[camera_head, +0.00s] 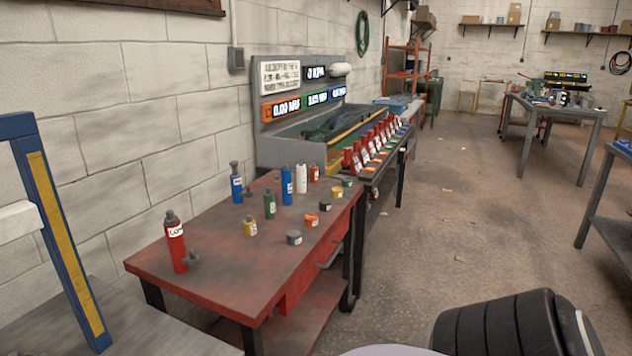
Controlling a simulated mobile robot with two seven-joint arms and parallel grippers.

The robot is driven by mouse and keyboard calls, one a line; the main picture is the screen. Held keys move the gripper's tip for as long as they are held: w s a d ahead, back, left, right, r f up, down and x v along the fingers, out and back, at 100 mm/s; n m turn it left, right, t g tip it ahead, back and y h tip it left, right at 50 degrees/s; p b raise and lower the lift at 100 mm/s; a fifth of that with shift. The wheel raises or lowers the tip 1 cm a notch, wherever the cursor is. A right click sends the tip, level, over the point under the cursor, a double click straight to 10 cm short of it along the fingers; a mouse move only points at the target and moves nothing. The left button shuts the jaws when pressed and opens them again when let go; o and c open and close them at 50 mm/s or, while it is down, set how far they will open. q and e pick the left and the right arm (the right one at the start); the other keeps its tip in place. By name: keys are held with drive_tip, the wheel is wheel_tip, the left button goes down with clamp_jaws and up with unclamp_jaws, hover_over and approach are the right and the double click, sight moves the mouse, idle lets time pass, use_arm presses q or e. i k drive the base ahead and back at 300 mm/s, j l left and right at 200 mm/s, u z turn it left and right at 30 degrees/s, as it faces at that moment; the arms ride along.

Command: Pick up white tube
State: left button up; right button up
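A white tube (301,178) stands upright on the red workbench (215,285), toward its back right part. It is between a tall blue bottle (287,184) on its left and a small red bottle (314,172) on its right. Another white rounded piece (341,70) sits high on the panel behind the bench.
Several bottles and small jars share the bench, including a large red bottle (176,246) at the front left. A blue and yellow post (62,235) rises at the left. Open floor lies right of the bench.

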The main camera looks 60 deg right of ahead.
sight(302, 168)
drive_tip(key=z, duration=1.9)
drive_tip(key=i+l, duration=0.3)
drive_tip(key=i+u, duration=0.05)
